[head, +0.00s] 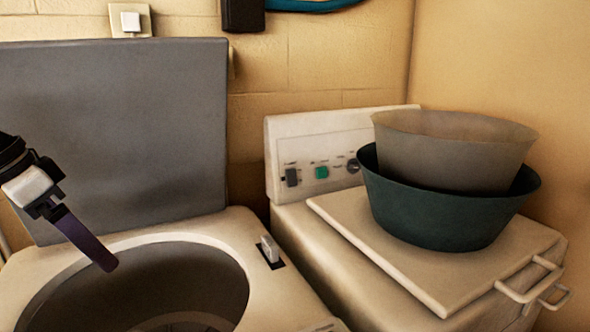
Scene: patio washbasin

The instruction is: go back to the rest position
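My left gripper (106,263) comes in from the left edge and points down to the right over the round opening of a washing machine (230,235). I see it side-on with only one dark finger clear, so I cannot tell whether it is open or shut. Nothing shows hanging from its tip. My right gripper is not in view.
The grey lid (120,130) stands raised behind the opening. To the right, a white machine (320,240) with a control panel (330,165) bears a dark green basin (440,222) with a beige basin (450,155) nested inside. Yellow walls close off the back and right.

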